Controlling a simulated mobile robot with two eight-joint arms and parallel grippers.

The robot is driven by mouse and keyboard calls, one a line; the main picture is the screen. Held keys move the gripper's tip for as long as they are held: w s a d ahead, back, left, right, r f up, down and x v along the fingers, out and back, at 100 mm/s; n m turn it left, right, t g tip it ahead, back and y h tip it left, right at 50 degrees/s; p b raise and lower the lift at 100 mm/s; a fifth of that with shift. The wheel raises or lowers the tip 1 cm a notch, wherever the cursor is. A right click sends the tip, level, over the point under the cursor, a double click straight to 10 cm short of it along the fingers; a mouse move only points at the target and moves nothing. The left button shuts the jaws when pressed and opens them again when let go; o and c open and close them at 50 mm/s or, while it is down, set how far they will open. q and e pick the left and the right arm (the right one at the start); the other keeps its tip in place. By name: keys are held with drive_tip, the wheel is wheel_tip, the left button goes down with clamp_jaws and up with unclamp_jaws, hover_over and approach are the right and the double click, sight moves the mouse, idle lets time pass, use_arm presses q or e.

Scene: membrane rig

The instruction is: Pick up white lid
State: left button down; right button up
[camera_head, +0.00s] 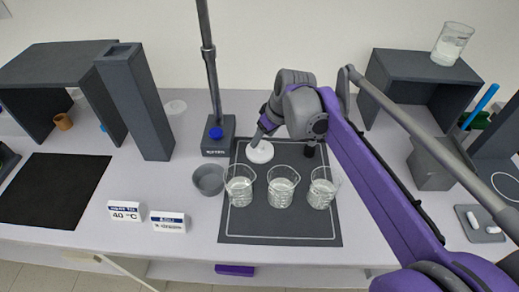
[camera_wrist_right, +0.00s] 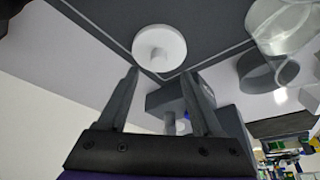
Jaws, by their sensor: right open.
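The white lid (camera_head: 260,152) is a round disc with a small knob, lying at the back left of the dark grey mat (camera_head: 235,228). My right gripper (camera_head: 264,135) is above and just behind the lid, with its fingers pointing down. In the right wrist view the lid (camera_wrist_right: 172,42) is beyond the two fingertips (camera_wrist_right: 160,76), which are apart with nothing between them. The gripper appears not to touch the lid. My left gripper is not in view.
A grey bowl (camera_head: 208,180) sits left of the mat. A stand base (camera_head: 218,148) with a tall rod is behind it.

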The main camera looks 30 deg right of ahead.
sight(260, 145)
drive_tip(key=x, duration=0.4)
drive_tip(key=shift+d+f, duration=0.1)
drive_tip(key=shift+f, duration=0.2)
drive_tip(key=shift+c, duration=0.2)
clamp_jaws()
